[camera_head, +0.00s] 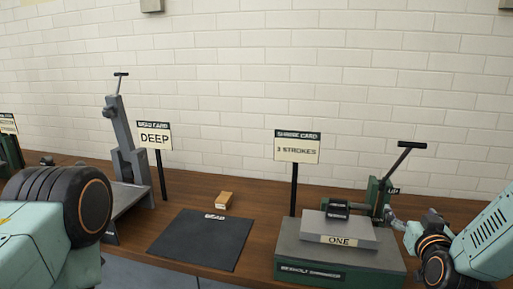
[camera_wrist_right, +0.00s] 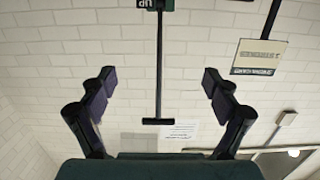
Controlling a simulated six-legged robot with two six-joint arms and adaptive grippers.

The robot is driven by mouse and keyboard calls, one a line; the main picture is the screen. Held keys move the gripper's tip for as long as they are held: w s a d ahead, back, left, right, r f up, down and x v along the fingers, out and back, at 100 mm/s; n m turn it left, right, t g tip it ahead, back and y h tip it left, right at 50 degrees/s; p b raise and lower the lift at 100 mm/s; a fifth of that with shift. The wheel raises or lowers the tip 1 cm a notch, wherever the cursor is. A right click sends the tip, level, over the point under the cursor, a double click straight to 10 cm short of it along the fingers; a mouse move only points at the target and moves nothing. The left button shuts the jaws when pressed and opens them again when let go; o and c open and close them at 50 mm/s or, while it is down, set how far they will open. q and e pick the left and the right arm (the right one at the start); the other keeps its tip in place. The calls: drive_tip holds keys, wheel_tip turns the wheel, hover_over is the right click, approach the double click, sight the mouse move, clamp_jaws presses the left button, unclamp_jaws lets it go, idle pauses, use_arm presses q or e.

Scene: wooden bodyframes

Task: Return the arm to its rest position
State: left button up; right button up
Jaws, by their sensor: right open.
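My right arm (camera_head: 480,245) comes in from the right edge in the head view. Its gripper (camera_head: 402,226) is beside the right end of the grey-green machine marked ONE (camera_head: 340,267), partly overlapping it; contact cannot be told. In the right wrist view the two dark fingers (camera_wrist_right: 157,90) are spread wide with nothing between them but the view of a black T-shaped handle (camera_wrist_right: 157,122) and the wall behind. My left arm fills the lower left in the head view, and its gripper does not show.
A grey lever press (camera_head: 122,140) stands at the left by a DEEP card (camera_head: 154,138). A dark mat (camera_head: 205,238) and a small wooden block (camera_head: 224,200) lie mid-bench. A 3 STROKES card (camera_head: 297,148) stands behind the machine. The brick wall (camera_head: 240,70) closes the back.

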drive_tip(key=shift+s+f+t+h+b, duration=0.15)
drive_tip(key=shift+s+f+t+b, duration=0.05)
drive_tip(key=shift+f+b, duration=0.75)
drive_tip(key=shift+s+f+t+h+b, duration=0.2)
drive_tip(key=shift+f+b, duration=0.4)
drive_tip(key=shift+b, duration=0.5)
